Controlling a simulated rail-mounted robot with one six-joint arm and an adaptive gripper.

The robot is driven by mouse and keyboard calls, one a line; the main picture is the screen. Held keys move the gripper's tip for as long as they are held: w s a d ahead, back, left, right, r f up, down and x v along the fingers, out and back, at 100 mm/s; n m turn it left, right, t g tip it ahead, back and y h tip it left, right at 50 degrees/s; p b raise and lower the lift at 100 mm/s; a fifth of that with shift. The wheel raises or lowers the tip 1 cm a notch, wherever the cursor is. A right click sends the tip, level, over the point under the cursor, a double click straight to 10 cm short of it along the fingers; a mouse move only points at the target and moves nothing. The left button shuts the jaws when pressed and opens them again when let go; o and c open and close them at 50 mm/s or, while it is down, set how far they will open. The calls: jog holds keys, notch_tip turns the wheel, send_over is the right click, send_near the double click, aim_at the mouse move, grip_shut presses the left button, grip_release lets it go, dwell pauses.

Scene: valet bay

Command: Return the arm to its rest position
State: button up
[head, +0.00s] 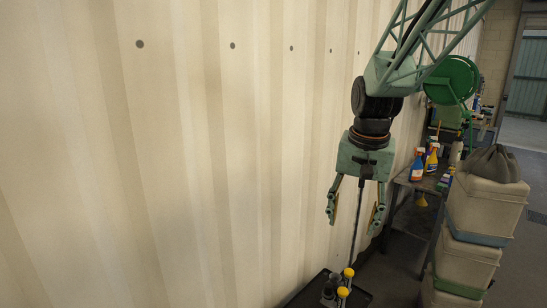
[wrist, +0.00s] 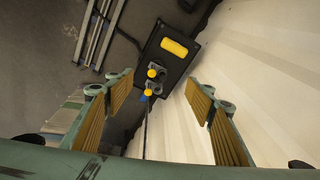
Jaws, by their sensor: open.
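My gripper (head: 354,212) hangs from my arm in the upper right of the head view, pointing down beside the pale corrugated wall. Its two green fingers with tan pads are spread apart. In the wrist view my gripper (wrist: 157,95) shows nothing held between the pads. Below it is a dark tray or cart top (head: 315,285) with yellow-topped fittings (head: 345,272). The same dark top (wrist: 185,72) shows in the wrist view with a yellow block (wrist: 174,47) on it. A thin dark rod or cable runs below the gripper; where it ends is unclear.
The corrugated wall (head: 150,170) stands close on the left. Stacked bins (head: 467,255) with a grey sack (head: 494,163) on top stand at right. Spray bottles (head: 417,165) sit on a shelf behind. A green reel (head: 452,80) is near my arm. Rails (wrist: 98,35) lie on the floor.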

jog(key=s+r+n+t, duration=0.1)
jog(key=s+r, duration=0.4)
jog(key=s, duration=0.4)
jog(key=s+r+n, duration=0.1)
jog(key=s+r, duration=0.3)
jog(key=s, duration=0.5)
jog(key=s+n+t, duration=0.1)
jog(key=s+n, duration=0.1)
jog(key=s, duration=1.8)
jog(key=shift+s+r+n, duration=0.2)
jog(key=shift+s+n, duration=0.05)
jog(key=shift+n, duration=0.05)
jog(key=shift+a, duration=0.1)
